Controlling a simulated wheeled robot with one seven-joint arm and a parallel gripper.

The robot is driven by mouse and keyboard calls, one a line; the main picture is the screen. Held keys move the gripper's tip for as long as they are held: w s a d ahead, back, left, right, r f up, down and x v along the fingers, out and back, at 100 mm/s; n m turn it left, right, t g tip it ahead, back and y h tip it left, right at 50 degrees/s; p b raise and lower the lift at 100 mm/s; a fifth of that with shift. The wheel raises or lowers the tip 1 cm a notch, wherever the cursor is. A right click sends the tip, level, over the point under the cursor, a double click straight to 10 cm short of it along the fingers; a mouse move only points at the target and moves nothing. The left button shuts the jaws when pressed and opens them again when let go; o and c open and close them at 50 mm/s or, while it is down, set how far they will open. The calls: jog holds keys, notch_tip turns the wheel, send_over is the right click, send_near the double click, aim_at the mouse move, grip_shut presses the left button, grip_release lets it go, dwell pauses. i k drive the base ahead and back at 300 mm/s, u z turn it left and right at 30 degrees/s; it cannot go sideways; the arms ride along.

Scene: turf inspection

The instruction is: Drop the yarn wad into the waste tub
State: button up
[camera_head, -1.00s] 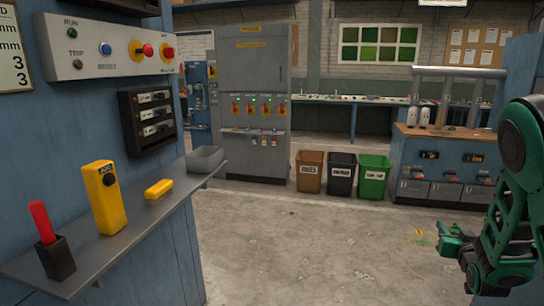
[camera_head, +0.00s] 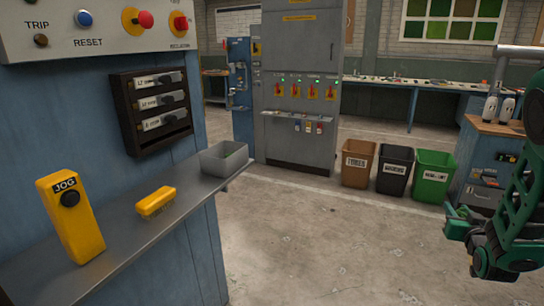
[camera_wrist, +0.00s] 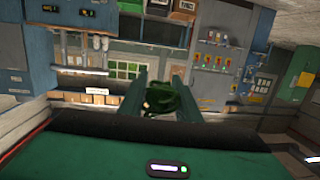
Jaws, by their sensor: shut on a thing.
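My gripper (camera_head: 457,222) is at the right edge of the head view, above the open floor and well apart from the shelf. In the wrist view my gripper (camera_wrist: 166,82) is shut on a dark green yarn wad (camera_wrist: 165,98), which sits between the two fingers. The wad cannot be made out in the head view. A small grey open tub (camera_head: 222,160) stands at the far end of the metal shelf at left.
The metal shelf (camera_head: 130,232) also bears a yellow JOG pendant (camera_head: 72,222) and a yellow block (camera_head: 156,201). Brown (camera_head: 358,166), black (camera_head: 394,172) and green (camera_head: 433,178) bins stand on the floor by a grey cabinet (camera_head: 299,90). The concrete floor between is clear.

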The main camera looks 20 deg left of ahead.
aim_at(213, 170)
jog(key=u, duration=0.2)
jog(key=i, duration=1.2)
jog(key=u, duration=0.35)
